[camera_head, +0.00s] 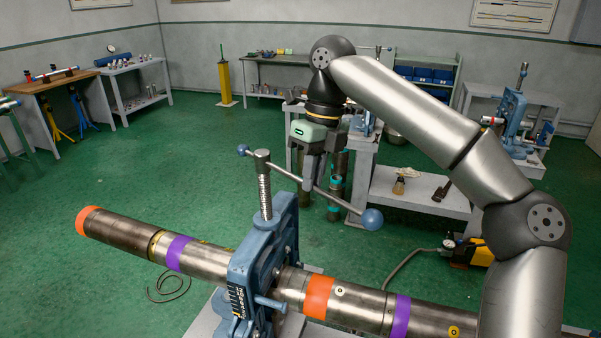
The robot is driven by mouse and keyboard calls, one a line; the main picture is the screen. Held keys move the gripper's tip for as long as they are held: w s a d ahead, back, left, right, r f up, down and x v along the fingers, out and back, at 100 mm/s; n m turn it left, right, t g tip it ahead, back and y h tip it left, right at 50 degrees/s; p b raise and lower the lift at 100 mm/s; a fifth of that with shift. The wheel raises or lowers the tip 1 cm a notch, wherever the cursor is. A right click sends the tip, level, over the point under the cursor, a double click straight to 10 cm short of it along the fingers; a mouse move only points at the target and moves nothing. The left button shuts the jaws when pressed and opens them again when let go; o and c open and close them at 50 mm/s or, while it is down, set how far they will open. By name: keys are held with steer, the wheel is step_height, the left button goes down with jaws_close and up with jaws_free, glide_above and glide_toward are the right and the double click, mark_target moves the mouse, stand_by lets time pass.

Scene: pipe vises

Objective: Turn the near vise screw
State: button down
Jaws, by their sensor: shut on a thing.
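The near vise (262,258) is a blue frame clamped around a long steel pipe (198,259) with orange and purple bands. Its threaded screw (265,192) stands upright from the top of the frame. A bar handle (284,170) crosses the screw's head and slopes down to the right, with a small blue ball (243,150) at its left end and a larger-looking blue ball (372,219) at its right end. My gripper (314,184) points down and is shut on the bar between the screw head and the right ball. The fingers partly hide the bar.
Another blue vise (513,118) stands on a bench at the right. A work table (420,190) with a lower shelf is behind my gripper. A yellow and black machine (478,252) with a hose sits on the green floor, which is open at left.

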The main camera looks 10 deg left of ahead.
steer(key=shift+w+d+f, duration=0.15)
steer(key=shift+f, duration=0.2)
steer(key=c, duration=1.5)
jaws_free()
steer(key=shift+w, duration=0.15)
steer(key=shift+o, duration=0.2)
steer(key=s+d+r, duration=0.3)
steer(key=s+r, duration=0.3)
steer(key=s+d+r+p, duration=0.1)
steer(key=s+d+r, duration=0.2)
steer(key=s+r, duration=0.4)
steer(key=shift+r, duration=0.15)
steer(key=shift+w, duration=0.1)
